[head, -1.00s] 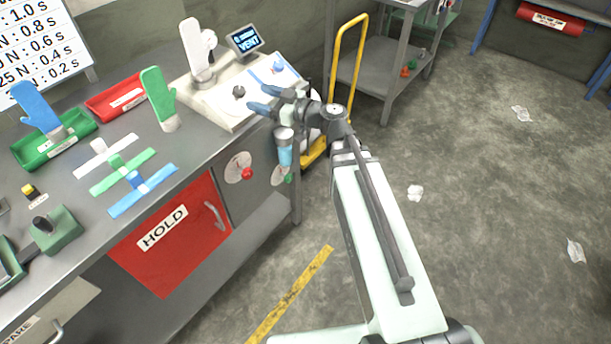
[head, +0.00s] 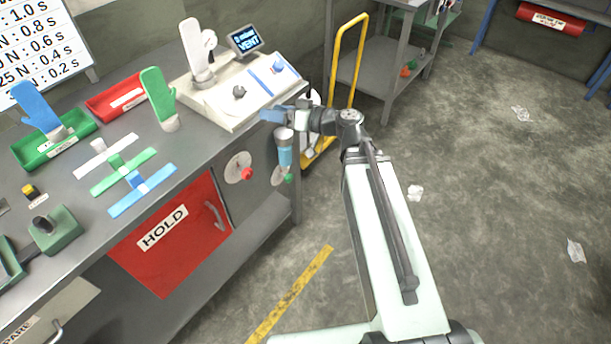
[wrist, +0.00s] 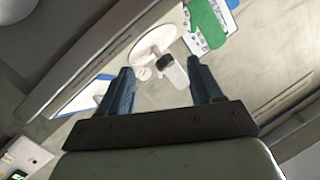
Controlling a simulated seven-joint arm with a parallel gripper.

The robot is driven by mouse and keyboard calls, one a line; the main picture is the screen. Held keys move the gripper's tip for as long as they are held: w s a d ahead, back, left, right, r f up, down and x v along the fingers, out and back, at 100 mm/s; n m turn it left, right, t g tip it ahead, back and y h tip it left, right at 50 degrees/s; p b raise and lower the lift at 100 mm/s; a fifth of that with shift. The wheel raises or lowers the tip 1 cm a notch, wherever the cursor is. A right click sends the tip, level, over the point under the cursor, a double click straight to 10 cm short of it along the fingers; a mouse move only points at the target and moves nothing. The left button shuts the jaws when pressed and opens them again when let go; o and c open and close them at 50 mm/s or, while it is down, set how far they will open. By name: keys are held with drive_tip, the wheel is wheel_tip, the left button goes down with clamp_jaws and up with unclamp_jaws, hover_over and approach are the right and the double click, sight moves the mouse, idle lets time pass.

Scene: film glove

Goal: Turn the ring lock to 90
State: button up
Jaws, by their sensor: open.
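My gripper (head: 272,115) is open, with its blue fingers beside the front right corner of the white console (head: 225,104). In the wrist view both fingers (wrist: 163,76) stand apart with nothing gripped. I cannot tell for sure which part is the ring lock. A round plate with a red knob (head: 247,174) is on the bench front. Right of it is another round plate (head: 278,176) with a green knob (head: 288,179), below my gripper. A dark knob (head: 239,91) sits on the console top. The wrist view shows a white disc (wrist: 152,40) beyond the fingers.
A white hand form (head: 196,50) and a screen reading VENT (head: 244,40) stand on the console. A yellow-handled trolley (head: 348,60) is close behind my gripper. Open floor lies right.

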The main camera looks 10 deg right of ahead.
drive_tip(key=s+d+f+m+g+h, duration=0.2)
drive_tip(key=f, duration=0.5)
drive_tip(key=s+d+f+m+g+h, duration=0.1)
drive_tip(key=s+d+f+m+h, duration=0.1)
drive_tip(key=f, duration=0.4)
drive_tip(key=s+d+f+m+g+h, duration=0.1)
drive_tip(key=d+f+m+g+h, duration=0.1)
drive_tip(key=f, duration=0.5)
drive_tip(key=shift+s+d+f+m+g+h, duration=0.3)
drive_tip(key=shift+s+d+m+h, duration=0.15)
drive_tip(key=shift+h, duration=0.65)
